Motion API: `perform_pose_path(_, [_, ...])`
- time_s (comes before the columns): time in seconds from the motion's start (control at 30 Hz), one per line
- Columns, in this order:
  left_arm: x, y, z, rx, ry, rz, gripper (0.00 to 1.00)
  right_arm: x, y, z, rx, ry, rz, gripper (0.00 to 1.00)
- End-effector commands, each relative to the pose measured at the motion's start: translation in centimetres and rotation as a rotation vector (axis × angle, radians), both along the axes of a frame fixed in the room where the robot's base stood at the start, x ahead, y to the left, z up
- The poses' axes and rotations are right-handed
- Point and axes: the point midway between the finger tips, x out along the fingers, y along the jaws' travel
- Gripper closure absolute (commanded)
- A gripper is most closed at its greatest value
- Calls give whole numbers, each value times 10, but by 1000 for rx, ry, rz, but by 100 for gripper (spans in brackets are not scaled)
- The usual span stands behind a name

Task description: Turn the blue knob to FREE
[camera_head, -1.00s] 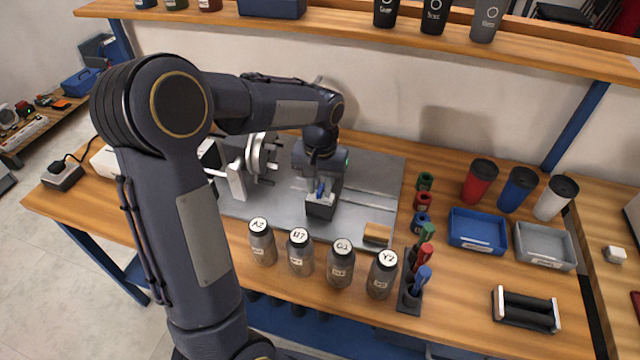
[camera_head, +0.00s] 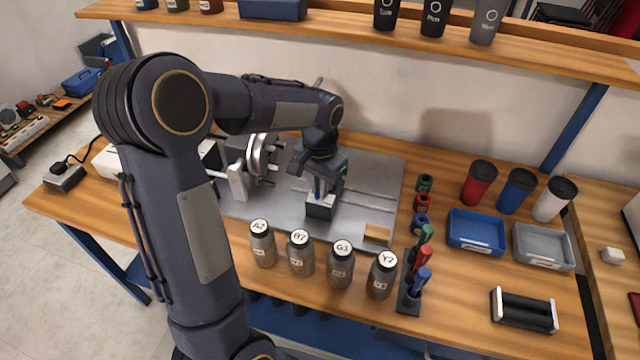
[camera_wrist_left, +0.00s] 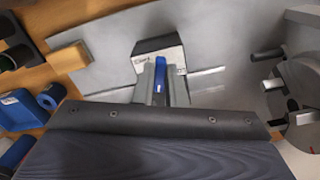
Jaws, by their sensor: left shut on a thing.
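The blue knob (camera_head: 317,187) stands on a small dark box (camera_head: 319,211) with a pale label on top, on the grey metal plate. My left gripper (camera_head: 319,190) reaches down over it and is shut on the knob. In the left wrist view the blue knob (camera_wrist_left: 159,80) sits between the two grey fingers. The box (camera_wrist_left: 158,45) shows just beyond the fingertips. The lettering on its label is too small to read, so I cannot tell the knob's setting. My right gripper is not in view.
A chuck-like round fixture (camera_head: 260,158) stands left of the box. A wooden block (camera_head: 378,232) lies at the plate's front right. Several labelled bottles (camera_head: 301,256) line the front, beside a marker holder (camera_head: 411,293). The grey plate (camera_head: 375,180) is clear to the right.

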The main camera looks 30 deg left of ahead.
Motion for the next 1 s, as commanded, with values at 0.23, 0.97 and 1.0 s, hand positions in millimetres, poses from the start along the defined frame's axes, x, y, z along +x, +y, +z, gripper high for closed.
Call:
perform_pose_path(0.23, [0, 1, 2, 0, 0, -234, 100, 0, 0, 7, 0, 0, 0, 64])
perform_pose_path(0.97, [3, 3, 2, 1, -2, -917, 100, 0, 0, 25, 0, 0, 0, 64])
perform_pose_path(1.0, [3, 3, 2, 1, -2, -951, 100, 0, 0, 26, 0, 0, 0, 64])
